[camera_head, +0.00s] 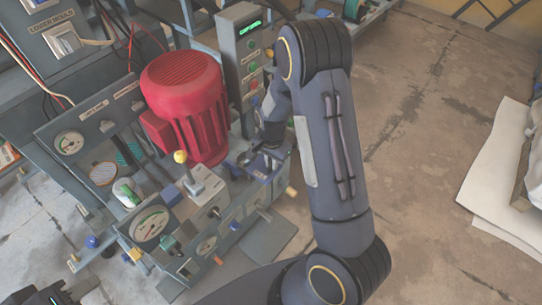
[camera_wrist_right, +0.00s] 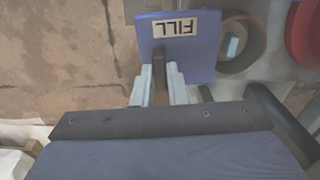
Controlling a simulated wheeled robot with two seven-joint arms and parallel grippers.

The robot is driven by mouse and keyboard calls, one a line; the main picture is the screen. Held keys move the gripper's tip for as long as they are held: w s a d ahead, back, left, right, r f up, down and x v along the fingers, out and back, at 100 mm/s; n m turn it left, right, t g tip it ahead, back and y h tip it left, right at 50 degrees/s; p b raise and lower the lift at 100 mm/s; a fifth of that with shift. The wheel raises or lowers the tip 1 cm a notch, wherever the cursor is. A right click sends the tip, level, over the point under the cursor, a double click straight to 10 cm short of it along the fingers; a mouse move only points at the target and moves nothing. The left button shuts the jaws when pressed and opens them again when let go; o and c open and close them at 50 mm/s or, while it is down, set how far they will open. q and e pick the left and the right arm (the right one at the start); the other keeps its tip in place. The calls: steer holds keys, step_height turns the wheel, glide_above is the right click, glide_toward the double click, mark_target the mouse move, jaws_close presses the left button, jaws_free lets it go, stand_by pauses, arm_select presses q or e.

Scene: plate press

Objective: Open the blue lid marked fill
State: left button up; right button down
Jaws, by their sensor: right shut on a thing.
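The blue lid (camera_wrist_right: 190,58) fills the upper middle of the right wrist view, its white FILL label (camera_wrist_right: 167,27) upside down. My right gripper (camera_wrist_right: 158,78) is shut on a dark tab at the lid's near edge. A round grey ring (camera_wrist_right: 243,42) with an open dark inside shows right of the lid. The lid overlaps only its left side in the picture; I cannot tell its exact tilt. In the head view, my right gripper (camera_head: 262,150) is at the machine's right side, mostly hidden by my arm. My left gripper (camera_head: 84,292) is partly cut off at the lower left, its jaws unclear.
A red motor (camera_head: 188,100) stands on the machine, left of my right gripper. A grey control box (camera_head: 240,55) with buttons is behind it. Gauges (camera_head: 150,224) and a yellow-knobbed lever (camera_head: 181,157) are in front.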

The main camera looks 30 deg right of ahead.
steer(key=shift+s+a+m, duration=0.1)
steer(key=shift+s+m, duration=0.05)
steer(key=shift+m, duration=0.25)
steer(key=c, duration=1.4)
jaws_free()
steer(key=shift+c, duration=0.2)
steer(key=shift+r, duration=0.15)
step_height(320, 180, up, 6)
steer(key=p, duration=0.2)
steer(key=shift+r+p, duration=0.2)
steer(key=shift+p, duration=0.2)
steer(key=shift+r, duration=0.6)
steer(key=shift+s, duration=0.1)
